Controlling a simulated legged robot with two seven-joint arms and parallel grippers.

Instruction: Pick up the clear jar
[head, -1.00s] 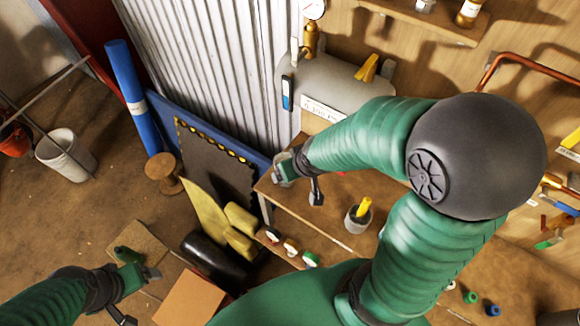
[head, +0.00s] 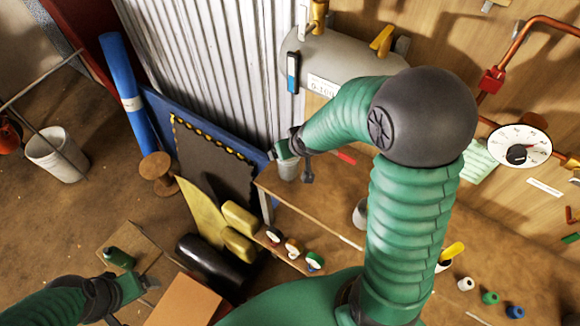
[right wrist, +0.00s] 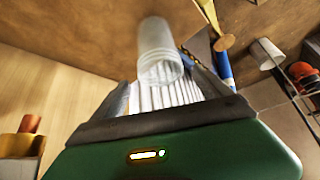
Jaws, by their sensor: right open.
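The clear jar (right wrist: 160,50) is a translucent ribbed cylinder on the brown bench top in the right wrist view. In the head view it is partly hidden behind my right gripper (head: 288,160), at the bench's far-left end. My right gripper is open. In the wrist view its fingers (right wrist: 160,78) spread to either side of the jar's near end; I cannot tell if they touch it. My left gripper (head: 138,300) is low at the left, its fingers apart, away from the jar, with nothing seen between them.
A grey tank (head: 340,62) stands behind the bench (head: 310,207). A grey cup (head: 360,213) is partly hidden by my right arm. Several small coloured caps (head: 490,297) lie at the right. A white bucket (head: 55,153) and a blue roll (head: 127,95) are at the left.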

